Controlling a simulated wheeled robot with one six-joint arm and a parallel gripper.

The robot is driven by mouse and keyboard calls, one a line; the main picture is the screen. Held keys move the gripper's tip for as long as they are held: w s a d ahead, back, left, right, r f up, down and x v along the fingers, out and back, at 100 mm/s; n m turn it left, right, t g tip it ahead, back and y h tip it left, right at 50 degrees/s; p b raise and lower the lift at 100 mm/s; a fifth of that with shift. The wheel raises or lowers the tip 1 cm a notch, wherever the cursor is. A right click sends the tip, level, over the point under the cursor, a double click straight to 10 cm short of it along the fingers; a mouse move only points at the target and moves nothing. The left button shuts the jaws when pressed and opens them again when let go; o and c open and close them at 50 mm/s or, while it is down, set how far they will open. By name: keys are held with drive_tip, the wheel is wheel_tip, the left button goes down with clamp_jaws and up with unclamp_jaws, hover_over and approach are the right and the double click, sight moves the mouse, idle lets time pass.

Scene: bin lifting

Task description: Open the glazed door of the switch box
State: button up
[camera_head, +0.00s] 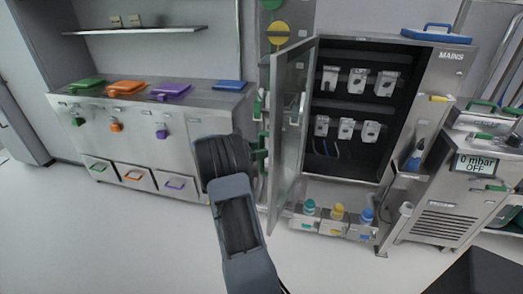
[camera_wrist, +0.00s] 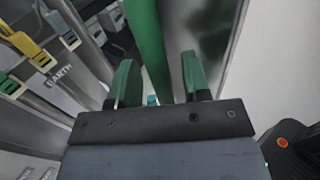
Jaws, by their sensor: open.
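The switch box (camera_head: 437,75), marked MAINS, stands at the right of the head view. Its glazed door (camera_head: 287,150) stands wide open, swung out to the left, and the dark interior shows. A pale upright handle (camera_head: 303,108) shows on the door. My gripper (camera_head: 260,151) is just left of the door, partly hidden by my wrist. In the wrist view its two green fingers (camera_wrist: 160,82) are apart. A green bar (camera_wrist: 148,40) shows between them; I cannot tell whether it is within their grasp or beyond. A grey pane with a pale edge (camera_wrist: 232,45) is right of the fingers.
Inside the box are two rows of white switches (camera_head: 357,80). Small bins with coloured bottles (camera_head: 335,222) sit below. A steel cabinet (camera_head: 190,135) stands left. A post marked EARTH (camera_wrist: 62,78) is left in the wrist view. The floor in front (camera_head: 100,245) is clear.

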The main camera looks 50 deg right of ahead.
drive_tip(key=shift+a, duration=0.1)
drive_tip(key=v, duration=1.3)
drive_tip(key=shift+w+a, duration=0.25)
